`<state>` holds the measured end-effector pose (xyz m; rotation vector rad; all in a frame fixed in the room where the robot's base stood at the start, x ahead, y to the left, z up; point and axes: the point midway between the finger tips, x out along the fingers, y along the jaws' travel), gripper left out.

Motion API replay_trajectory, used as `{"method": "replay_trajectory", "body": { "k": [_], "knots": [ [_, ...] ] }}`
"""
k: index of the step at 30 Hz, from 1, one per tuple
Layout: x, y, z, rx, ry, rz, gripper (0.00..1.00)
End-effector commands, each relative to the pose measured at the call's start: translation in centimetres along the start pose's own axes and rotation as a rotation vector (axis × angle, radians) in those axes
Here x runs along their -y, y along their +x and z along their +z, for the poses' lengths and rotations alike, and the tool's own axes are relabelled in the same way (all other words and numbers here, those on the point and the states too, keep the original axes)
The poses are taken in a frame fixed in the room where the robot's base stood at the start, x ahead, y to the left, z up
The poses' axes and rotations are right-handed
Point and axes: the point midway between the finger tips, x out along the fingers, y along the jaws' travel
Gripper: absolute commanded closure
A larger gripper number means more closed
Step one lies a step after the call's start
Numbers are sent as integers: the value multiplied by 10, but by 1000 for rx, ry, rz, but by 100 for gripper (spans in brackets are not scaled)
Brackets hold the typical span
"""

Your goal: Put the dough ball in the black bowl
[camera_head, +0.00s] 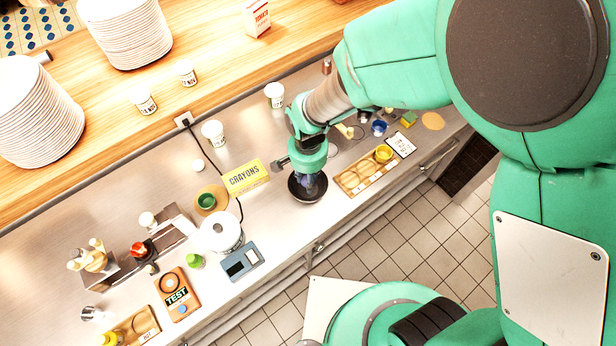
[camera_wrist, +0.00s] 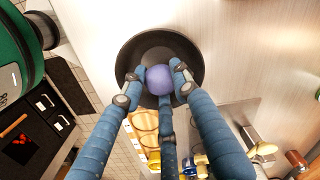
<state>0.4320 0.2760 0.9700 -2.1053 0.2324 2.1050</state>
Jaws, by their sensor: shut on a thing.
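The black bowl (camera_head: 295,191) stands on the steel counter, below my gripper (camera_head: 311,182) in the head view. The wrist view shows the bowl (camera_wrist: 150,46) as a dark round dish behind the fingers. A purple-blue dough ball (camera_wrist: 167,77) sits between the fingertips of my gripper (camera_wrist: 159,82). The three blue fingers are shut on it. In the wrist view the ball lies within the bowl's outline; I cannot tell whether it touches the bowl's bottom. In the head view the fingers mostly hide the ball.
A wooden tray (camera_head: 352,180) with a yellow lid stands just right of the bowl. A yellow crayons box (camera_head: 245,177) lies to its left. A white round appliance (camera_head: 221,232) and a grey-blue scale (camera_head: 242,261) are further left. The counter's front edge runs close by.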

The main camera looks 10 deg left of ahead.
Motion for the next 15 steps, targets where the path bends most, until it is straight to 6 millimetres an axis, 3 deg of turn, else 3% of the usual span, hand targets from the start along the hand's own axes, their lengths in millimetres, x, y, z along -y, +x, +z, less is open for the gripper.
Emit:
{"method": "replay_trajectory", "body": {
  "k": [15],
  "knots": [
    [0, 10, 0, 0, 0, 0, 95]
  ]
}}
